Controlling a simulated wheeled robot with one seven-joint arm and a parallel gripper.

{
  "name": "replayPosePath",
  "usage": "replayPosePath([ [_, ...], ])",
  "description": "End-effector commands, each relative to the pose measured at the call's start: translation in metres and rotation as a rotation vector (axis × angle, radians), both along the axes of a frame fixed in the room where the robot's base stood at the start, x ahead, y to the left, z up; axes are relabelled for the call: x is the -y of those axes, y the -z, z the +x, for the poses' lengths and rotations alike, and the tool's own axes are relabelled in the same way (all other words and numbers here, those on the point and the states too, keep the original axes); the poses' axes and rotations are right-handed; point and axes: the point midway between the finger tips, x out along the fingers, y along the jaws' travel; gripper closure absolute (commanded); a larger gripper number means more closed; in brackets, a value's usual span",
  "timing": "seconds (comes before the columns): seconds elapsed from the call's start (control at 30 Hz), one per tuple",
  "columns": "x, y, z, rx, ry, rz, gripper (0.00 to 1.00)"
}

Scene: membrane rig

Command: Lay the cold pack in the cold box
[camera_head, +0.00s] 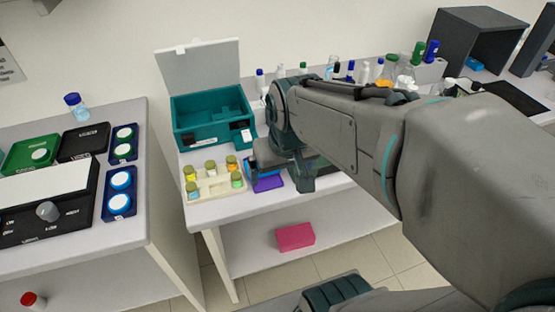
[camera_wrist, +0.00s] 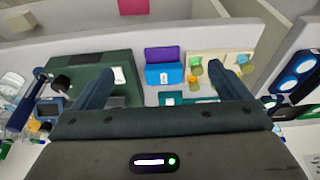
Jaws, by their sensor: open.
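The cold box is a teal box (camera_head: 186,139) at the back left of the bench, with its pale lid (camera_head: 201,68) raised. Its inside looks empty from here. Part of its teal edge shows below the pack in the wrist view (camera_wrist: 170,98). The cold pack looks to be the blue block with a white label (camera_wrist: 164,74), lying on the bench beside a purple piece (camera_wrist: 162,54). In the head view the purple piece (camera_head: 268,183) shows at the front, and my gripper hides much of the blue. My gripper (camera_head: 284,170) is open and empty above, its fingers either side of the blue block in the wrist view (camera_wrist: 165,80).
A cream vial rack (camera_head: 213,186) stands just left of the pack. A dark green device (camera_wrist: 90,72) lies on the other side. Bottles line the back of the bench. A pink box (camera_head: 295,237) lies on the lower shelf. My arm hides the bench's right part.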

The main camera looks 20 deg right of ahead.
Motion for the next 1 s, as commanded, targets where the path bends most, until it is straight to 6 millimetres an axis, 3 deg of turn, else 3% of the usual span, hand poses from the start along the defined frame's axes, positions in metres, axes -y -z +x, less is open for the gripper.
replayPosePath([
  [0.1, 0.0, 0.001, -0.029, -0.002, -0.002, 0.003, 0.04],
  [0.23, -0.001, 0.003, -0.045, -0.008, -0.004, 0.005, 0.04],
  [1.0, -0.001, 0.004, -0.048, -0.009, -0.004, 0.005, 0.04],
])
